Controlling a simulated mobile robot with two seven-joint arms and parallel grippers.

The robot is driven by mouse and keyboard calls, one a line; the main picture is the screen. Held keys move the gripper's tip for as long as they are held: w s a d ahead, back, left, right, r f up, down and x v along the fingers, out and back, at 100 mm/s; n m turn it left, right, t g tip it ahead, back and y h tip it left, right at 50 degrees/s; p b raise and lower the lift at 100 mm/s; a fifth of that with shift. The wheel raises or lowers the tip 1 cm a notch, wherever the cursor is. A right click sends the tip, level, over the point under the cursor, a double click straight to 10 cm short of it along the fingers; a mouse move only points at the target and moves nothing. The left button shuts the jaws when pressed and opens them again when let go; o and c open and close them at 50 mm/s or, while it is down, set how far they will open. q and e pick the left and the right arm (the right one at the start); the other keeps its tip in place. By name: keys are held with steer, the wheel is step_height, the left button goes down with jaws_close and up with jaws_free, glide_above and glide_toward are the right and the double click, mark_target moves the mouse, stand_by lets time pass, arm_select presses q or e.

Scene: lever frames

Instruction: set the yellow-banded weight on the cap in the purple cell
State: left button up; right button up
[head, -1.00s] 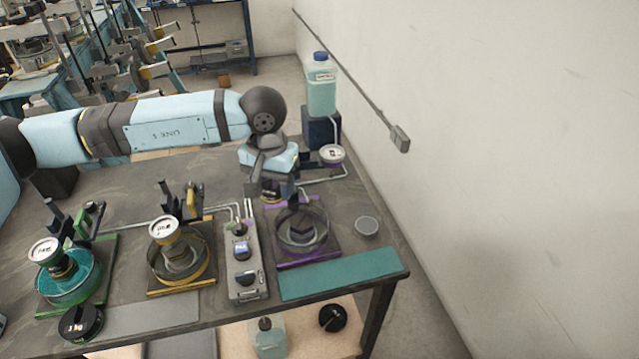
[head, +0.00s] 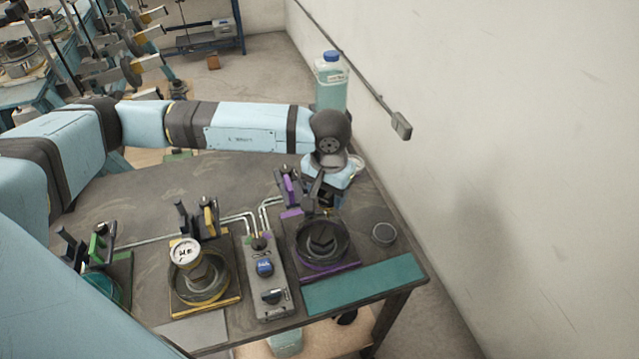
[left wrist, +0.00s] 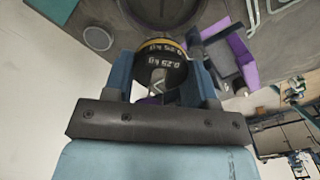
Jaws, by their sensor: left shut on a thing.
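My left gripper (head: 318,195) points down just behind and above the purple cell (head: 321,262). In the left wrist view, my left gripper (left wrist: 165,85) is shut on the black weight (left wrist: 160,68), which has a yellow band along its far edge and white 0.25 kg lettering. In the head view I cannot clearly make out the weight among the dark fingers. The purple cell has a round dark ring on a purple-edged base, with a dark cap (head: 322,238) inside. The weight appears above the bench, apart from the cap. My right gripper is not in view.
A purple-handled clamp (head: 288,187) stands at the cell's back left. A grey dish (head: 382,233) sits right, a teal mat (head: 363,284) in front. The wall is beyond.

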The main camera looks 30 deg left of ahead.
mark_target(323, 233)
arm_select(q)
steer(key=shift+s+f+p, duration=0.2)
steer(key=shift+s+p, duration=0.6)
steer(key=shift+s, duration=0.1)
steer(key=shift+s+f, duration=0.15)
steer(key=shift+f, duration=0.05)
steer(key=shift+d+f, duration=0.15)
steer(key=shift+f, duration=0.2)
steer(key=shift+f+b, duration=0.5)
steer(key=shift+f, duration=1.25)
steer(key=shift+f+b, duration=0.85)
steer(key=shift+b, duration=0.05)
step_height(323, 233, down, 2)
steer(key=b, duration=0.2)
steer(key=shift+f+b, duration=0.15)
steer(key=shift+b, duration=0.15)
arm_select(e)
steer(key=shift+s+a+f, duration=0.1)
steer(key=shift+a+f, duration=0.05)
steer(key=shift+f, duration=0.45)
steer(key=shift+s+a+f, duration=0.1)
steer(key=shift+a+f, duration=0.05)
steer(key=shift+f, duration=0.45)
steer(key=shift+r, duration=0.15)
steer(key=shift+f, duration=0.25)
